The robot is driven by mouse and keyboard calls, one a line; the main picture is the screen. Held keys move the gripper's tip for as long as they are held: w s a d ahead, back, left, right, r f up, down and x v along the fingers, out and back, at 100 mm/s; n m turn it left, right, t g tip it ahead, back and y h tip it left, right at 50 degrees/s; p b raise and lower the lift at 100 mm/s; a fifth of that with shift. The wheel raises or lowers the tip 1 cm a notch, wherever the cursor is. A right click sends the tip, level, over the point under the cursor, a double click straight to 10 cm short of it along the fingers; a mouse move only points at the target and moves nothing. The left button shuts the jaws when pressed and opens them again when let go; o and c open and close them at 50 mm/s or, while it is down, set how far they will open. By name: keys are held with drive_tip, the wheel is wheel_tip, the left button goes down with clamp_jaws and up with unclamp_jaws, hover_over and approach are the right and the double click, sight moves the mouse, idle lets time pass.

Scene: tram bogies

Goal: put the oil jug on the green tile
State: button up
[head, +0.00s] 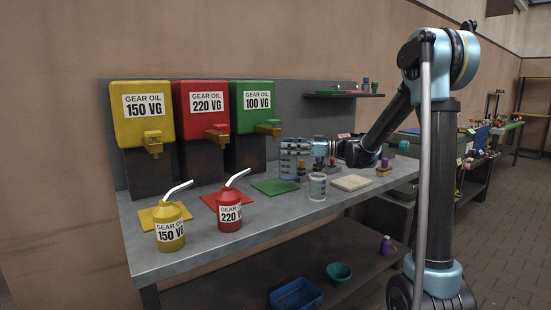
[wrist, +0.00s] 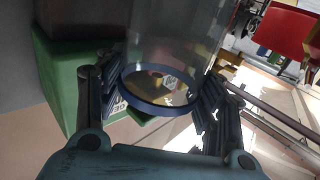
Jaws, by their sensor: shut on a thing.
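My gripper (head: 300,160) is shut on a clear cylindrical jug with a blue rim, seen in the wrist view (wrist: 165,85) between the fingers. In the head view the held jug (head: 291,160) is a small grey-blue shape above the bench, partly merged with the fingers. The green tile (head: 275,187) lies flat and empty on the bench, below and left of my gripper. A yellow jug marked 150 VG (head: 169,232) and a red jug marked 220 VG (head: 230,213) stand at the front left, near a yellow tile (head: 148,216) and a red tile (head: 211,199).
Yellow (head: 142,125), red (head: 203,120) and green (head: 250,125) gear oil tanks stand along the wall with brass taps. A second clear container (head: 317,187) stands right of the green tile, beside a cream pad (head: 351,183). A blue bin (head: 296,293) sits on the lower shelf.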

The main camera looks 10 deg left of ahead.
drive_tip(key=a+f, duration=0.3)
drive_tip(key=a, duration=0.2)
drive_tip(key=shift+s+a+f, duration=0.25)
drive_tip(key=shift+s, duration=0.05)
drive_tip(key=o, duration=1.6)
drive_tip(key=shift+f, duration=0.1)
drive_tip(key=shift+d, duration=0.15)
drive_tip(key=d, duration=0.8)
drive_tip(key=w+d, duration=0.1)
drive_tip(key=d, duration=0.2)
drive_tip(key=shift+w+d, duration=0.1)
drive_tip(key=shift+d, duration=0.3)
